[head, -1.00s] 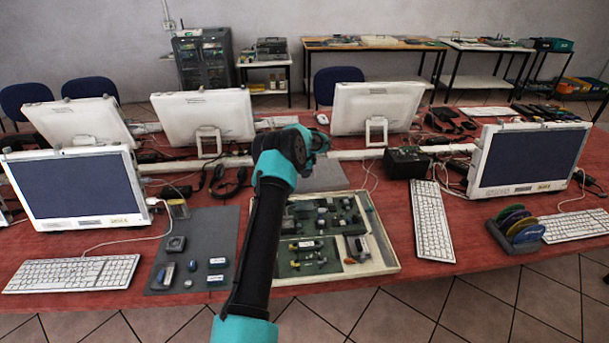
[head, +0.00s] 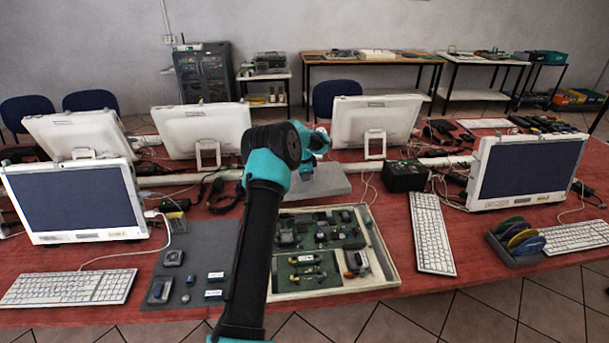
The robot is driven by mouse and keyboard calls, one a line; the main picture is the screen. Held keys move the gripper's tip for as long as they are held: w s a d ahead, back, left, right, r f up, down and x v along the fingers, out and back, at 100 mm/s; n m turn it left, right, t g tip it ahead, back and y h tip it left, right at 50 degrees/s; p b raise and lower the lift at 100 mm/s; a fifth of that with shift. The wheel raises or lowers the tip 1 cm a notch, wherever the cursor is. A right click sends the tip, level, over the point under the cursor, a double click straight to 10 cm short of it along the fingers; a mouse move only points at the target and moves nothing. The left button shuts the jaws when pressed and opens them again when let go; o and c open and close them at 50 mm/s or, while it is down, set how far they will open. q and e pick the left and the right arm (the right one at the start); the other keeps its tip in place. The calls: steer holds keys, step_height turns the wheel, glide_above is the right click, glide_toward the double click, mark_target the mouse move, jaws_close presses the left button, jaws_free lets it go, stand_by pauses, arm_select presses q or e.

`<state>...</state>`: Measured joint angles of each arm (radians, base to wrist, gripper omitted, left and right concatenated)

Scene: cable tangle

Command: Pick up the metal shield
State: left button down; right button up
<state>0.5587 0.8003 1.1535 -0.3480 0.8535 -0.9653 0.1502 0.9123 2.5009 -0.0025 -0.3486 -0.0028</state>
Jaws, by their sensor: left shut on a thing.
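My left gripper (head: 308,172) reaches over the middle of the red table, behind the tray of parts. It is shut on the metal shield (head: 330,180), a pale grey piece. The fingertips are small and partly hidden behind my own wrist. The shield is over or on a grey plate (head: 300,192) behind the tray; I cannot tell whether it is clear of it. My right gripper is not in view.
A shallow framed tray (head: 385,286) of green boards and small parts lies in front. A grey mat (head: 200,240) with small parts is to its left. White keyboards (head: 432,235), monitors (head: 375,125), a black box (head: 405,175) and loose cables surround the work area.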

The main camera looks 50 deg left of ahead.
arm_select(q)
steer(key=s+d, duration=0.9)
steer(key=d, duration=0.3)
steer(key=shift+d, duration=0.25)
steer(key=shift+d, duration=0.1)
